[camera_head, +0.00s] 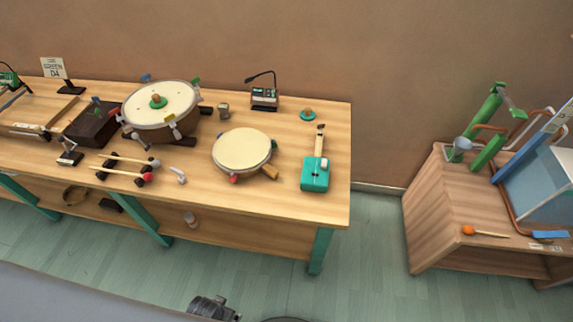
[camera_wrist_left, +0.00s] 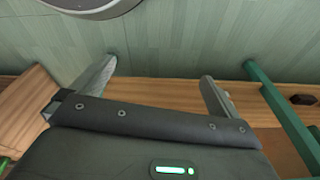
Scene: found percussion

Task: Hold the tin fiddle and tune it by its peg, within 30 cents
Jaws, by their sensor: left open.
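The tin fiddle (camera_head: 315,174) lies near the right end of the wooden workbench in the head view. It has a teal tin body and a thin wooden neck pointing toward the wall. Its dark peg end (camera_head: 320,128) is at the far tip; the peg's exact shape is too small to tell. My left gripper (camera_wrist_left: 158,72) shows in the left wrist view, fingers wide apart with nothing between them. The green floor and a wooden edge show beyond it. The fiddle is not seen in that view. My right gripper is not in view.
A round frame drum (camera_head: 242,149) lies left of the fiddle on the workbench (camera_head: 327,216). A small desk microphone (camera_head: 264,93) and a green-based knob (camera_head: 308,114) stand behind. A larger drum (camera_head: 160,103) and mallets (camera_head: 125,174) are further left. A wooden cabinet (camera_head: 437,225) stands right, across a floor gap.

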